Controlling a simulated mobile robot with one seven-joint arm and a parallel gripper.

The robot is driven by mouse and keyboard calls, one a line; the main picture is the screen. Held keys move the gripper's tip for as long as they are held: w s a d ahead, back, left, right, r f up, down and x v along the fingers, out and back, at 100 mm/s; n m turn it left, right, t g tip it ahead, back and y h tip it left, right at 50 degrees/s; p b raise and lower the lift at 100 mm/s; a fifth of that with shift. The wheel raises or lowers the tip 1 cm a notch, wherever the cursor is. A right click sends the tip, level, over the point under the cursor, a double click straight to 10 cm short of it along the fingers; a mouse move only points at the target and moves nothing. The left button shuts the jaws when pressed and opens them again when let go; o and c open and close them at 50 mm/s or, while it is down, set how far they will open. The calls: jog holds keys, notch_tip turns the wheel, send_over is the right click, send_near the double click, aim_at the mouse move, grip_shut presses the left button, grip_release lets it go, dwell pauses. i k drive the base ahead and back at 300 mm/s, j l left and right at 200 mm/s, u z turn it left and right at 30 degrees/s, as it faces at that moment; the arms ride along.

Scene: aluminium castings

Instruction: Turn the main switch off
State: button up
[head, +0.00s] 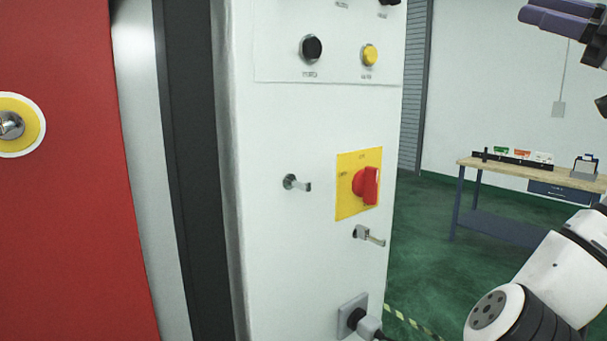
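The main switch (366,185) is a red rotary knob on a square yellow plate (349,204). It sits on the white cabinet face, right of centre in the head view. The knob's grip looks about upright; the lettering on the plate is too small to read. My gripper (553,20) shows only in part at the top right corner, as dark purplish finger-like parts. It is well away from the switch, up and to the right, and touches nothing visible. Whether it is open or shut cannot be made out.
Two metal latch handles (297,184) (369,236) stick out near the switch. A socket with a black plug (357,319) is below. Black (311,48) and yellow (370,55) knobs sit above. A red panel (65,200) stands left. A workbench (535,172) stands behind at right; green floor between is clear.

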aim_at(365, 183)
jog(key=k+l, duration=0.2)
jog(key=l, duration=0.2)
jog(key=k+l, duration=0.45)
jog(key=l, duration=0.3)
jog(key=k+l, duration=0.2)
jog(key=l, duration=0.2)
